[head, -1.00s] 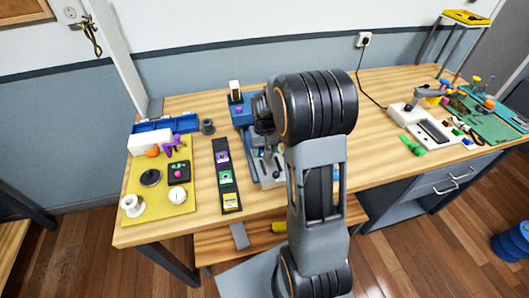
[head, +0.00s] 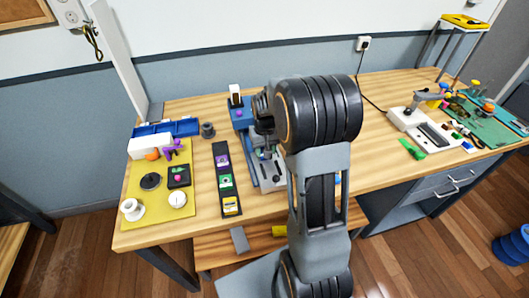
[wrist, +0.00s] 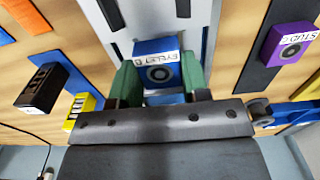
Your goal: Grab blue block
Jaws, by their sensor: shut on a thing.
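The blue block (wrist: 157,68) sits in the middle of the wrist view, with a white label that seems to read "EYELET B" and a dark ring on its face. My gripper (wrist: 160,82) has its green fingers on both sides of the block and is shut on it. The block lies over a grey, slotted metal plate; I cannot tell whether it still touches the plate. In the head view my arm hides the block and the fingertips.
In the wrist view a purple block (wrist: 288,44) is at right, and a black block (wrist: 43,88) and a yellow block (wrist: 80,110) are at left. In the head view a dark strip (head: 227,193) with several coloured blocks lies left of my arm. A yellow mat (head: 141,189) holds small parts.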

